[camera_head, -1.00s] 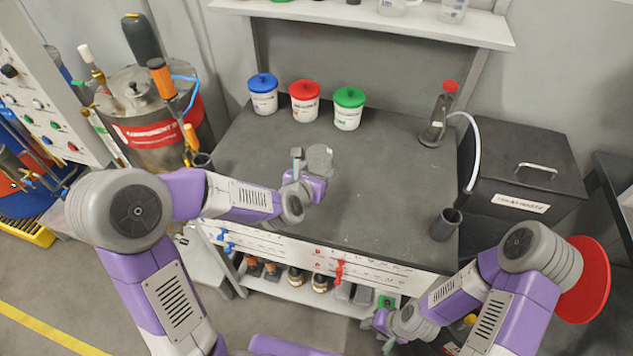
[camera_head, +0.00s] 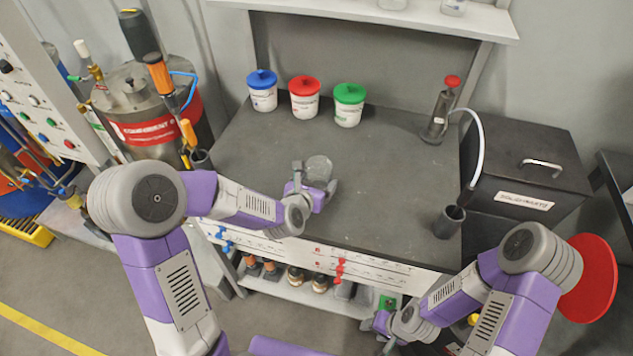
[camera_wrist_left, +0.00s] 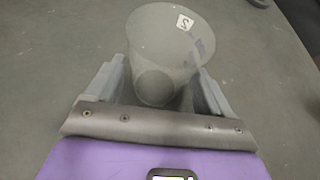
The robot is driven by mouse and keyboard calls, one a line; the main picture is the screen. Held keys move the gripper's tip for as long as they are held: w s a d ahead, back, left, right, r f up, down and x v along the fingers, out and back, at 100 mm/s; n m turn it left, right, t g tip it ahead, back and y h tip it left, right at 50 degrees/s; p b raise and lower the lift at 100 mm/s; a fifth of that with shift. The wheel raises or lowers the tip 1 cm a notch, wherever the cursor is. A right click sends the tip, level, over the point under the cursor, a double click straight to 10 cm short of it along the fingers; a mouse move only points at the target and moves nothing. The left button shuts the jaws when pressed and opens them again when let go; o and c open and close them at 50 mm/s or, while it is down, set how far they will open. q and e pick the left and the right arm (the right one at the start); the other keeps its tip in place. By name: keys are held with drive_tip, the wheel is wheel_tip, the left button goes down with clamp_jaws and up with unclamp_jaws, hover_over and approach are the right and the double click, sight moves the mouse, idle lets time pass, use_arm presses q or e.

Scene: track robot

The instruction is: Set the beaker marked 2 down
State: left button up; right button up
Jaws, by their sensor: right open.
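The clear beaker marked 2 (camera_head: 319,170) is at the middle of the dark worktop (camera_head: 390,200); it appears to rest upright on it. In the left wrist view the beaker (camera_wrist_left: 172,45) shows its white label with the 2 near the rim. My left gripper (camera_head: 315,178) is around the beaker, one finger on each side. In the left wrist view the fingers of my left gripper (camera_wrist_left: 165,85) are spread, with a gap beside the beaker on the left; the right contact is hard to tell. My right gripper (camera_head: 381,328) is low by the bench's front, open, with its tips partly unclear.
Blue-lidded (camera_head: 263,92), red-lidded (camera_head: 304,100) and green-lidded (camera_head: 348,106) tubs stand at the back. A dark bottle with a red top (camera_head: 438,112) is at the back right. A dark cup (camera_head: 449,222) stands at the right edge. The worktop around the beaker is clear.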

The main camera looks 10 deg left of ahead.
use_arm(q)
drive_tip(key=shift+o, duration=0.6)
drive_tip(key=shift+r, duration=0.15)
drive_tip(key=shift+s+r+p, duration=0.2)
drive_tip(key=shift+s+p, duration=0.05)
drive_tip(key=shift+p, duration=0.05)
drive_tip(key=v, duration=0.5)
drive_tip(key=shift+s+a+r+p, duration=0.15)
drive_tip(key=shift+s+p, duration=0.1)
drive_tip(key=shift+p, duration=0.1)
drive_tip(key=b+v, duration=0.2)
drive_tip(key=b, duration=0.5)
drive_tip(key=shift+s, duration=0.3)
drive_tip(key=shift+b+v, duration=0.45)
drive_tip(key=shift+v, duration=0.75)
drive_tip(key=shift+s+r, duration=0.2)
drive_tip(key=shift+s, duration=0.2)
